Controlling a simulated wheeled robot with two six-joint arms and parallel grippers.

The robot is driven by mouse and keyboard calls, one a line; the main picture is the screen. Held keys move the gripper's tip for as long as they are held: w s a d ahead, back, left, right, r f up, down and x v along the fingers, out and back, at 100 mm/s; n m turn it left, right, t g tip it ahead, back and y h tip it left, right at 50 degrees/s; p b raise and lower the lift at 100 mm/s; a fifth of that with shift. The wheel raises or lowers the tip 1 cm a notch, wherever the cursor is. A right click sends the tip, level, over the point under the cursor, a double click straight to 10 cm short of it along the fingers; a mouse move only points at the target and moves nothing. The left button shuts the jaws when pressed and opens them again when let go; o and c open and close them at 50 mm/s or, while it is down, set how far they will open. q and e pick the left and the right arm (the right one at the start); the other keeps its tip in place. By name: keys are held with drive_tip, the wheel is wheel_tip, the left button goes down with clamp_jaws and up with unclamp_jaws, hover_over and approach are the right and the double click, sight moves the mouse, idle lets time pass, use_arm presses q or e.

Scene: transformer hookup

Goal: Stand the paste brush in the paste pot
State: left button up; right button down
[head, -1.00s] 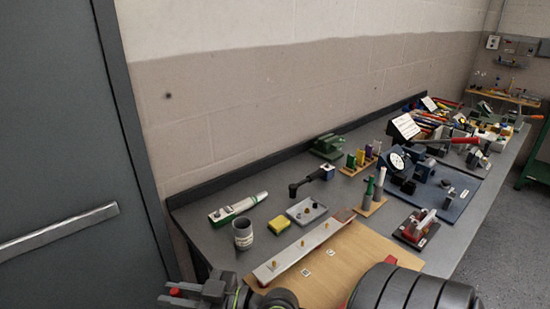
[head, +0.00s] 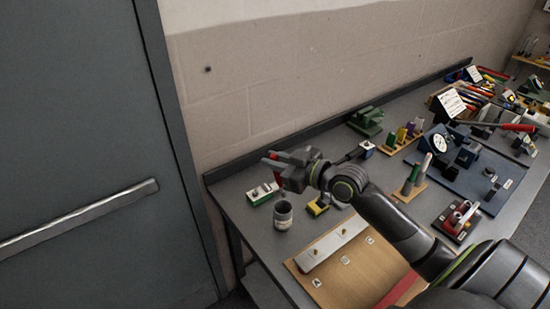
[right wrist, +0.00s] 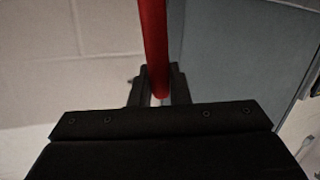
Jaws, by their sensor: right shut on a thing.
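My right gripper (head: 273,165) is shut on the red handle of the paste brush (head: 277,181), which also crosses the right wrist view (right wrist: 154,45) between the fingers. In the head view the brush hangs roughly upright, with red showing above and below the fingers. Its bristle end cannot be made out. The paste pot (head: 283,217), a grey pot with a pale label, stands upright on the bench's left end. In the picture the brush is just above the pot; whether it is directly over the opening I cannot tell. My left gripper is out of view.
A wooden board with a pale bar (head: 335,243) lies in front. Bench tools (head: 408,132) fill the right.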

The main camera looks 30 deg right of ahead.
sight(279, 182)
drive_tip(key=shift+w+f+b, duration=0.2)
drive_tip(key=shift+f+b, duration=0.2)
drive_tip(key=shift+f, duration=0.45)
drive_tip(key=shift+s+f+b, duration=0.1)
drive_tip(key=shift+f+b, duration=0.45)
drive_tip(key=shift+f, duration=0.1)
drive_tip(key=shift+f+b, duration=0.3)
wheel_tip(279, 182, down, 3)
drive_tip(key=b, duration=0.3)
drive_tip(key=shift+f, duration=0.2)
use_arm(q)
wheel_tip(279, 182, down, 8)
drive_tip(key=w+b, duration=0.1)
drive_tip(key=b, duration=0.1)
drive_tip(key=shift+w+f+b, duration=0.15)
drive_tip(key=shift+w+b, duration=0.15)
use_arm(e)
drive_tip(key=shift+f, duration=1.15)
drive_tip(key=c, duration=1.3)
unclamp_jaws()
drive_tip(key=shift+r, duration=0.15)
